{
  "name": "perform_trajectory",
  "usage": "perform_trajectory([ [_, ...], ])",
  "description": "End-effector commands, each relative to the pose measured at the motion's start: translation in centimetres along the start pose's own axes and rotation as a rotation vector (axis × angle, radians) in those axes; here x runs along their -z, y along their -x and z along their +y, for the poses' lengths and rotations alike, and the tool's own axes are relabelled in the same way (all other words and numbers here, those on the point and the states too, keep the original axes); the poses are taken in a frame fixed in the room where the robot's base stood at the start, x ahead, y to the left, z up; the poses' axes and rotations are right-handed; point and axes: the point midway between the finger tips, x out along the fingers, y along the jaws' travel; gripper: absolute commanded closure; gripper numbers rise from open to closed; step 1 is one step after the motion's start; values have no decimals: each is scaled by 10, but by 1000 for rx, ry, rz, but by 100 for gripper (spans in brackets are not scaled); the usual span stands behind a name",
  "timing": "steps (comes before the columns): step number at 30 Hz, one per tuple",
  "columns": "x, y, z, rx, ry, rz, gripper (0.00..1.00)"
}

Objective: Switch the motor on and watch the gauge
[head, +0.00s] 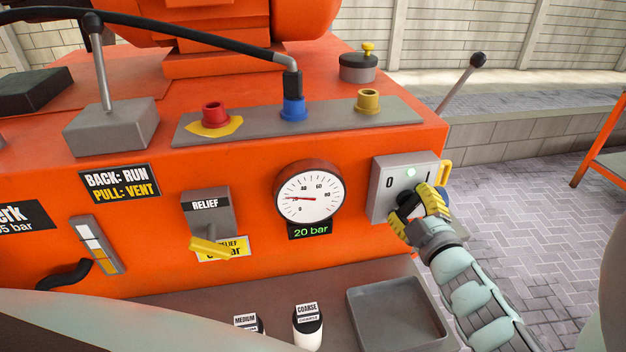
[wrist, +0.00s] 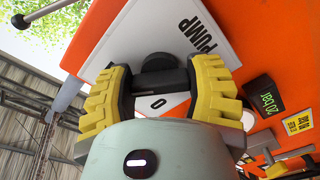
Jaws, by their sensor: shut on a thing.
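The motor switch is a grey box (head: 389,192) marked 0 and I on the right end of the orange machine, with a lit green-white lamp (head: 410,171). My gripper (head: 418,203) has its yellow ridged fingers closed on the switch's black knob (wrist: 160,80). The fingers cover much of the knob, so its exact setting is hard to tell. In the wrist view the box's face (wrist: 172,38) reads PUMP. The round gauge (head: 309,196) left of the switch has its red needle pointing left, near 20. The green display (head: 310,230) below it reads 20 bar.
A relief lever (head: 209,247) with a yellow handle is left of the gauge. Red (head: 214,114), blue (head: 293,108) and yellow (head: 368,100) ports line the top. Below are a grey tray (head: 398,313) and two small labelled containers. A yellow bracket (head: 445,175) sits at the switch box's right side.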

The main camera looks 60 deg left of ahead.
Motion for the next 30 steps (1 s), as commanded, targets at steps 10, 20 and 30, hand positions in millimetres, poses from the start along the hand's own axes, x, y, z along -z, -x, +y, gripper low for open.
perform_trajectory([
  [10,0,0,-1,2,-5,-1,37],
  [20,0,0,0,1,-2,0,13],
  [30,-2,17,0,0,-2,-7,13],
])
